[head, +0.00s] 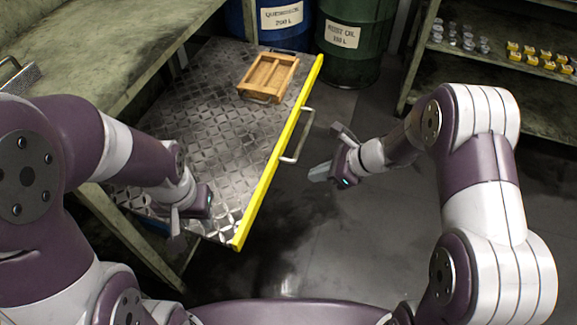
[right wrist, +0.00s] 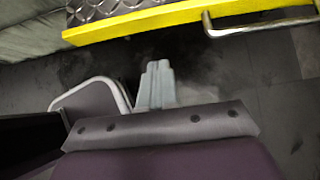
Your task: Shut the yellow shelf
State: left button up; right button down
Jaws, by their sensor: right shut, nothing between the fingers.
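The yellow shelf is a pulled-out metal plate (head: 225,140) with a diamond tread and a yellow front edge (head: 272,165). A metal bar handle (head: 300,138) stands out from that edge. In the right wrist view the yellow edge (right wrist: 150,22) crosses the top and the handle (right wrist: 262,27) is at upper right. My right gripper (head: 320,172) is shut and empty, in front of the yellow edge, apart from the handle; its fingers also show in the right wrist view (right wrist: 157,85). My left gripper (head: 178,220) is over the shelf's near left part; its fingers are unclear.
A wooden tray (head: 253,90) lies on the far part of the shelf. A blue drum (head: 283,38) and a green drum (head: 345,60) stand behind it. A workbench (head: 110,55) is at left. A rack with small parts (head: 480,70) is at back right. The floor in front is clear.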

aim_at(267, 181)
jog(key=shift+w+a+r+b+x, duration=0.1)
jog(key=shift+a+r+b+x, duration=0.3)
jog(key=shift+x, duration=1.65)
jog(key=shift+w+a+r+b+x, duration=0.2)
jog(key=shift+b+x, duration=0.45)
jog(key=shift+x, duration=1.45)
jog(key=shift+a+r+b+x, duration=0.35)
jog(key=shift+b+x, duration=0.15)
jog(key=shift+x, duration=1.55)
